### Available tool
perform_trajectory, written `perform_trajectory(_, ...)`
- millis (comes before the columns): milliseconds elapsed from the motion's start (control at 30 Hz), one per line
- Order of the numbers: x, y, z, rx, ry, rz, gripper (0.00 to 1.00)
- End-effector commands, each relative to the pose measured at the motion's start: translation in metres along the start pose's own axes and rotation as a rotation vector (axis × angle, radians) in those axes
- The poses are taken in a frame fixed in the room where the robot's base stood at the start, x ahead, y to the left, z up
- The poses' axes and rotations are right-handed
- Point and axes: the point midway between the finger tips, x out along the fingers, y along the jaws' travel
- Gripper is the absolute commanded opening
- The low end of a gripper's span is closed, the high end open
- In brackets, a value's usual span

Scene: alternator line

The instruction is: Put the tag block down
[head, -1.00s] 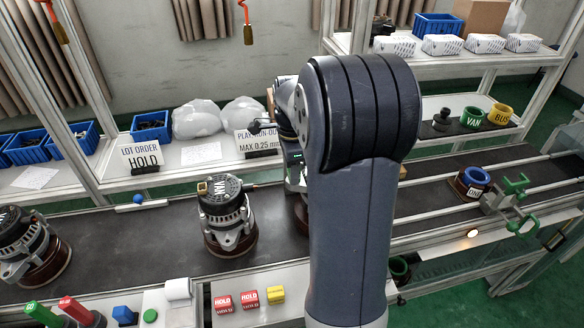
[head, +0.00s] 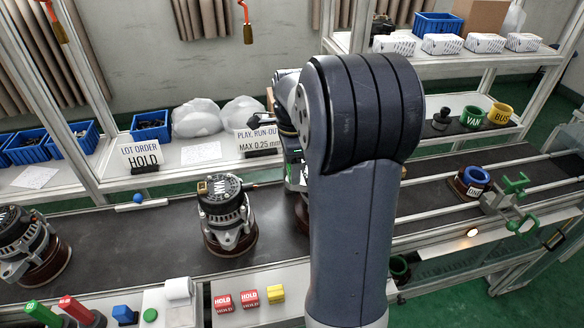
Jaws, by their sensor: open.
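Two red blocks marked HOLD, the left one (head: 223,302) and the right one (head: 249,299), stand side by side on the light front ledge. A yellow block (head: 276,294) stands just right of them. I cannot tell which block is the tag block. My forearm and elbow fill the middle of the view. Only part of my wrist shows left of the elbow, over the belt. My gripper's fingers are hidden behind my arm, and so is anything between them.
An alternator marked VAN (head: 226,214) stands on the dark belt (head: 130,235), with another alternator (head: 30,245) at far left. A blue ring (head: 476,176) sits on a part at right.

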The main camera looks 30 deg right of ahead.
Motion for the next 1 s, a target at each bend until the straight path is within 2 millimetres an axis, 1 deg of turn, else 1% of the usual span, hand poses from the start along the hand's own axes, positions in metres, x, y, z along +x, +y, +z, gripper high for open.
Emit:
perform_trajectory(33, -0.010, -0.001, 0.000, 0.000, 0.000, -0.006, 0.57)
perform_trajectory(300, -0.068, -0.001, 0.000, 0.000, 0.000, -0.005, 0.57)
perform_trajectory(400, -0.086, -0.001, 0.000, 0.000, 0.000, -0.005, 0.57)
perform_trajectory(500, -0.099, -0.001, 0.000, 0.000, 0.000, -0.003, 0.57)
perform_trajectory(667, -0.108, 0.000, 0.000, 0.000, 0.000, -0.002, 0.57)
perform_trajectory(1000, -0.108, 0.000, 0.000, 0.000, 0.000, -0.001, 0.57)
